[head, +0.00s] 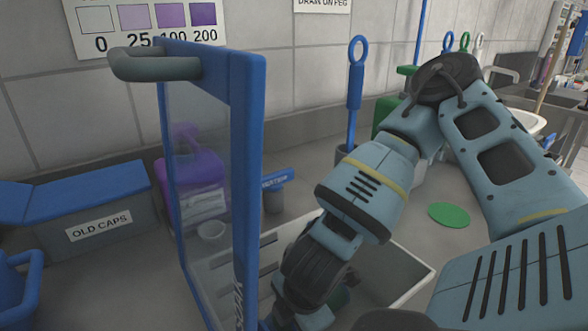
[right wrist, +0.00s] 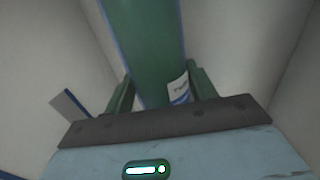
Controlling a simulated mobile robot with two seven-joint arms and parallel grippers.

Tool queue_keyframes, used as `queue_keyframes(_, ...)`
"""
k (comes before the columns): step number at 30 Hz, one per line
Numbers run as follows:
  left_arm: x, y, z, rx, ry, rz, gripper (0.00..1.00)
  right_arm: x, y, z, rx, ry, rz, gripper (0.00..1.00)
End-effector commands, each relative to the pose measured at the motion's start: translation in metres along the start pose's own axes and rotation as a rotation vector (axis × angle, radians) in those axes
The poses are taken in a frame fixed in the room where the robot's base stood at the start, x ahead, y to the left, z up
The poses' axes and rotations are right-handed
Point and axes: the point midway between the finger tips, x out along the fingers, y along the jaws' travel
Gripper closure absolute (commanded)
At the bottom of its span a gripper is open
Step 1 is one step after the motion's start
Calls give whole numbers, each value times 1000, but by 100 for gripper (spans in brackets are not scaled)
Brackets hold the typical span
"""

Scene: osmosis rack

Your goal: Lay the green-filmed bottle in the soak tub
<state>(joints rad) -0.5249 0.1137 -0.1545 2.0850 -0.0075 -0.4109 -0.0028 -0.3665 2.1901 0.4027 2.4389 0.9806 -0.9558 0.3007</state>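The green bottle (right wrist: 150,45) fills the middle of the right wrist view, with a small white and blue label near its lower part. My right gripper (right wrist: 160,82) has one finger on each side of it, both touching, so it looks shut on the bottle. In the head view my right arm reaches down into a white tub (head: 405,285), and the gripper (head: 315,318) is low in it. Only a small dark green part of the bottle (head: 342,297) shows there; the arm hides the rest. I cannot tell whether the bottle touches the tub floor. My left gripper is out of view.
A clear panel in a blue frame (head: 249,180) with a grey handle stands upright before the tub's left side. Behind it are a purple jug (head: 195,180) and a small cup (head: 211,230). An OLD CAPS bin (head: 110,220) stands left. A green disc (head: 449,214) lies right.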

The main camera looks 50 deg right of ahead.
Motion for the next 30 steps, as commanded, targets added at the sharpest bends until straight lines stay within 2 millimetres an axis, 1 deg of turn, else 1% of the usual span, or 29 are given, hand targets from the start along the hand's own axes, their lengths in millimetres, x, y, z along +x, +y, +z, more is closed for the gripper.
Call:
queue_keyframes(1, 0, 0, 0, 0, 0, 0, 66, 0, -1, 0, 0, 0, -4, 34)
queue_keyframes(4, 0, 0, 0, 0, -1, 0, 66, 0, -2, 0, 0, 0, -7, 21)
queue_keyframes(19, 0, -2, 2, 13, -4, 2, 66, 2, -8, 1, 1, 1, -23, 21)
queue_keyframes(20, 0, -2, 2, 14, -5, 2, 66, 2, -8, 1, 1, 1, -23, 34)
queue_keyframes(30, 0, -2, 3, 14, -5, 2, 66, 2, -8, 1, 1, 0, -23, 35)
